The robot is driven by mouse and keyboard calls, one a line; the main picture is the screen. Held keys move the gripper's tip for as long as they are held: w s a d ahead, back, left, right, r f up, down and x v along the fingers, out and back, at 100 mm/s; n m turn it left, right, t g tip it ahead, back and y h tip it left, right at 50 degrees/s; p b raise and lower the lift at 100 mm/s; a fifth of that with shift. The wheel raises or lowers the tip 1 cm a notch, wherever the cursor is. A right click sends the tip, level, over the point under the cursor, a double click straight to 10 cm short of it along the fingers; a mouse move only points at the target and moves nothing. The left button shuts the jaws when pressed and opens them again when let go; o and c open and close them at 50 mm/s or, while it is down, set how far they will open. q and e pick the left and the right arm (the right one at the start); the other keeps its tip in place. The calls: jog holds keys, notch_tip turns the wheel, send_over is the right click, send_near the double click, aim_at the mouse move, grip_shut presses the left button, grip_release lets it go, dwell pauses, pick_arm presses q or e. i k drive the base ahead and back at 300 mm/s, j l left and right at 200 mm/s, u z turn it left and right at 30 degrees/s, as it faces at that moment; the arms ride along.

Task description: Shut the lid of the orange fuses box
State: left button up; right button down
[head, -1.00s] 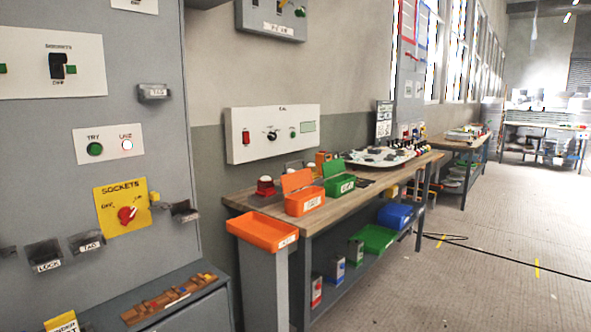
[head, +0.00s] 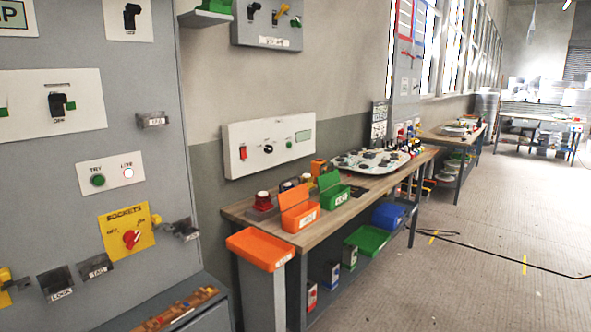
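An orange box (head: 300,218) with a small white label stands on the near end of the wooden workbench. Its orange lid (head: 294,194) is tilted up at the back, so the box is open. The label is too small to read, so I cannot tell if it says fuses. A second orange container, an open shallow tray (head: 258,250) without a visible lid, sits on a grey post in front of the bench. Neither of my grippers is in view.
A green box (head: 337,203) with raised lid stands beside the orange box on the workbench (head: 352,212). Red and dark items (head: 263,203) stand behind it. A grey cabinet (head: 60,190) fills the left. The floor (head: 420,290) at right is open, with a dark cable (head: 500,262).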

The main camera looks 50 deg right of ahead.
aim_at(287, 198)
jog(key=i+l+z, duration=0.2)
jog(key=l+z, duration=0.2)
jog(key=i+l+z, duration=0.45)
jog(key=z, duration=0.3)
jog(key=i, duration=0.05)
